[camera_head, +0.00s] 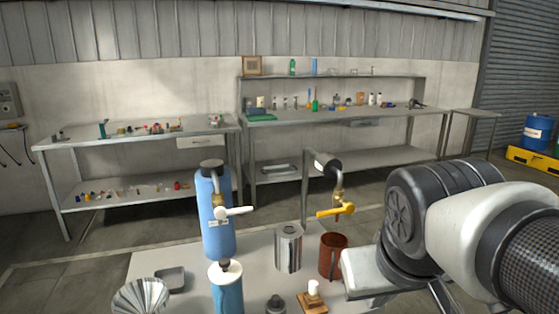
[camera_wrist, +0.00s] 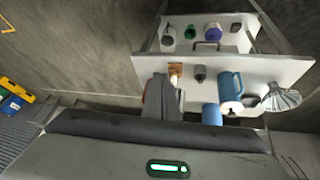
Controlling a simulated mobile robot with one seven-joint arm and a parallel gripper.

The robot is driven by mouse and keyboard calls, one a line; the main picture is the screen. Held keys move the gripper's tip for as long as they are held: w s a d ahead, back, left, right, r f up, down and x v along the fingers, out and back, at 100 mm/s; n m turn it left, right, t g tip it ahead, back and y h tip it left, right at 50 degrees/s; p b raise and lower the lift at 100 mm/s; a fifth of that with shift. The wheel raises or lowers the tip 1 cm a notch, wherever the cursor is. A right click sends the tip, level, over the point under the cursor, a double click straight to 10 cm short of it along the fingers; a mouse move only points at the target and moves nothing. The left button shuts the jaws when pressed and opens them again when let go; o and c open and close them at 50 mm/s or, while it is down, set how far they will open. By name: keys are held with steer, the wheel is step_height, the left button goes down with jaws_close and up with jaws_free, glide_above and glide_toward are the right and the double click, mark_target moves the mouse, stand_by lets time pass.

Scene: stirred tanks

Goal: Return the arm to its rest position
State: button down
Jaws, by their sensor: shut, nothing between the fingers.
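My arm (camera_head: 470,225) reaches in from the right edge of the head view, bent above the right side of a light worktable (camera_head: 185,255). In the wrist view my gripper (camera_wrist: 165,93) shows as dark grey fingers closed together. Nothing is held between them. The fingers hide part of the brown-red cup (camera_wrist: 149,95), which also stands at the table's right in the head view (camera_head: 333,256). Depth between the fingers and the table is hard to judge. The fingertips are not clear in the head view.
The table bears a steel cylinder (camera_head: 289,248), a blue tank (camera_head: 216,215) with a white-handled tap, a yellow-handled tap (camera_head: 336,210), a blue-and-white bottle (camera_head: 227,288), a metal funnel (camera_head: 141,297) and a wooden block (camera_head: 314,303). Cluttered benches (camera_head: 345,118) line the wall. Floor between is clear.

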step_height(320, 180, up, 16)
steer(key=s+y+p, duration=0.1)
steer(key=s+p, duration=0.1)
steer(key=p, duration=1.5)
steer(key=shift+s+a+m+p, duration=0.2)
steer(key=shift+a+m+p, duration=0.05)
steer(key=shift+m+p, duration=0.15)
steer(key=shift+f, duration=0.1)
